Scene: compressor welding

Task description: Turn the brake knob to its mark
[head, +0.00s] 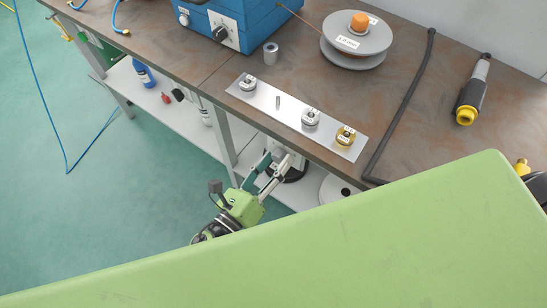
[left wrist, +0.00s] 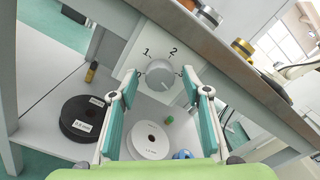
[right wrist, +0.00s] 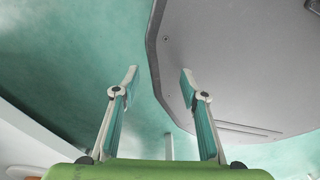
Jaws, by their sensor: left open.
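The brake knob (left wrist: 160,74) is a round grey dial on a pale panel under the table edge, in the left wrist view. The numbers 1 and 2 are printed above it; which way the knob points is too small to tell. My left gripper (left wrist: 159,78) is open, with one finger on each side of the knob; I cannot tell whether they touch it. In the head view my left gripper (head: 276,172) is at the bench's front edge, and the knob is hidden. My right gripper (right wrist: 158,74) is open and empty, away from the bench.
The bench top (head: 160,42) overhangs the knob. A metal plate (head: 277,101) with several round weights lies near its front edge. Below are a black spool (left wrist: 84,119), a white spool (left wrist: 148,141) and a blue bottle (head: 144,74). The floor to the left is mostly clear.

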